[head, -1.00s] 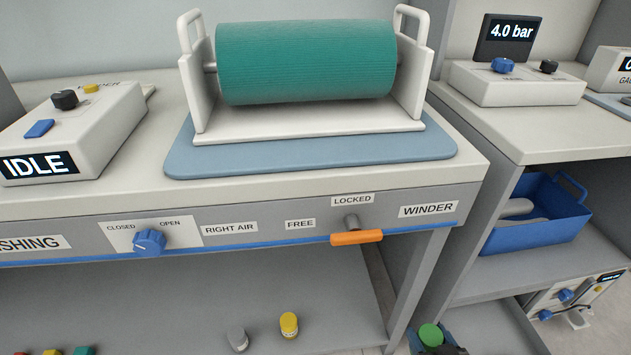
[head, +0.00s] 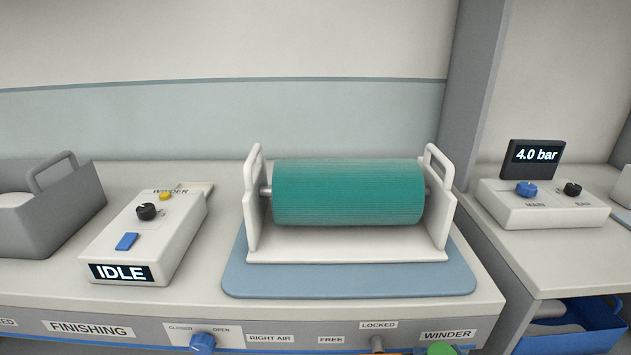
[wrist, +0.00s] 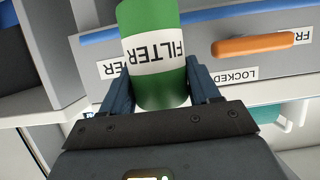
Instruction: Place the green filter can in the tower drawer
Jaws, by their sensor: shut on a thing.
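The green filter can (wrist: 158,85) is a green cylinder with a white band reading FILTER. In the wrist view it sits between the two blue-grey fingers of my gripper (wrist: 158,88), which are shut on it. In the head view only the green top of the can (head: 441,349) shows at the bottom edge, in front of the bench by the WINDER label; my gripper is out of that view. I cannot make out the tower drawer in either current view.
A bench holds a green roller (head: 348,192) on a stand and a control box (head: 150,235) reading IDLE. An orange handle (wrist: 266,46) sticks out of the bench front near the can. A pressure unit (head: 540,205) and blue bin (head: 595,325) are at right.

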